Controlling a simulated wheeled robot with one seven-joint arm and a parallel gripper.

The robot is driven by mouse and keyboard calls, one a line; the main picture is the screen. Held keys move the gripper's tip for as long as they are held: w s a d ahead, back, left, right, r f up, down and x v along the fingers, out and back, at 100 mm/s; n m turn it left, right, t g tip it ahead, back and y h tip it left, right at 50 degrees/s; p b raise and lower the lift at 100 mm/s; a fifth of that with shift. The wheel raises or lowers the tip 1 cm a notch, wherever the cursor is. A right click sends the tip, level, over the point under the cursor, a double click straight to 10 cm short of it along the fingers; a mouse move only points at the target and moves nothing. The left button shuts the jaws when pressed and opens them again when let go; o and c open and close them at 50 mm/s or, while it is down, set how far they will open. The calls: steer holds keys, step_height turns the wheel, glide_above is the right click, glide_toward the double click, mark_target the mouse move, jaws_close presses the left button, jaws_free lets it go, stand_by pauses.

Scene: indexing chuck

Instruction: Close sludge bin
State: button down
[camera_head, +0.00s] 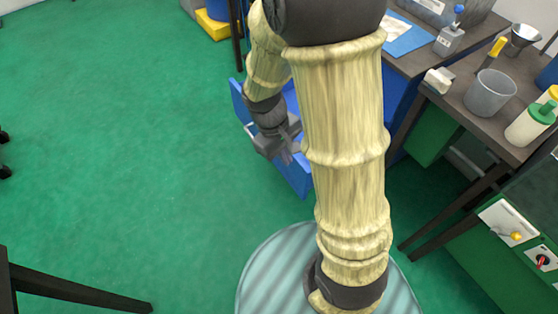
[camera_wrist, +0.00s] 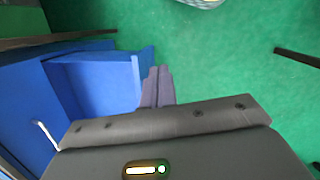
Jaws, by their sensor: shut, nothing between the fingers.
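The sludge bin appears to be the blue open-topped box (camera_head: 297,178) standing out from under the bench, partly hidden behind my arm. In the wrist view its inside (camera_wrist: 100,85) and end panel show at the left. My gripper (camera_head: 293,143) is at the bin in the head view, its fingers pointing down and to the right. In the wrist view my gripper (camera_wrist: 160,72) has its two grey fingers together, empty, just right of the bin's end panel. Whether they touch the panel I cannot tell.
A blue cabinet front with a pale bar handle (camera_wrist: 47,134) lies left in the wrist view. The workbench (camera_head: 455,90) with a grey cup (camera_head: 490,93) and bottles stands at the right. A dark table leg (camera_head: 80,288) is at lower left. The green floor (camera_head: 120,150) is mostly clear.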

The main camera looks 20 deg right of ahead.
steer(key=w+a+f+n+h+b, duration=0.25)
steer(key=f+n+h+b, duration=0.25)
steer(key=f, duration=0.3)
steer(key=w+a+f+n+h+b, duration=0.1)
steer(key=w+f+n+h+b, duration=0.35)
steer(key=f, duration=0.45)
steer(key=w+a+f+n+t+h+b, duration=0.4)
steer(key=a+f+n+t+h+b, duration=0.1)
steer(key=a+n+t, duration=0.1)
steer(key=shift+a+f+t, duration=0.4)
steer(key=shift+a+t, duration=0.2)
steer(key=shift+a, duration=0.15)
steer(key=shift+w+d, duration=0.1)
steer(key=b+x, duration=0.3)
steer(key=x, duration=1.1)
steer(key=shift+b, duration=0.4)
steer(key=shift+d+r+n, duration=0.15)
steer(key=shift+d+n, duration=0.05)
steer(key=shift+n, duration=0.05)
